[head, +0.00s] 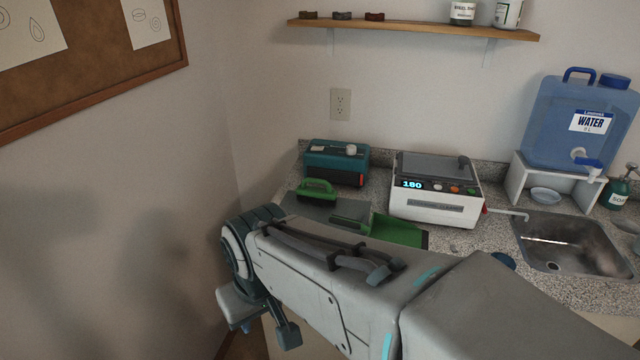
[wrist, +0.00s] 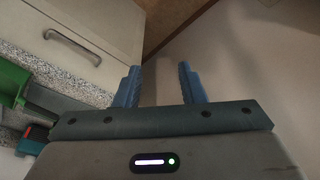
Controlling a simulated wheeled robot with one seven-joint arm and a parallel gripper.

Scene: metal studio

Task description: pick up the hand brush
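The hand brush (head: 317,190) has a green handle and lies on the grey counter, in front of the teal box, in the head view. My gripper hangs low at the left of the counter in the head view, mostly behind my own arm. In the wrist view my gripper (wrist: 158,88) shows two blue fingers set apart with nothing between them, over the floor beside the cabinet. A green piece (wrist: 14,82) shows at the wrist view's left edge; I cannot tell whether it is the brush or the dustpan.
A green dustpan (head: 397,231) lies right of the brush, partly hidden by my arm. A teal box (head: 335,163) and a white machine reading 180 (head: 436,205) stand behind. A sink (head: 570,245) is at right. A cabinet drawer (wrist: 90,30) and wall are near my gripper.

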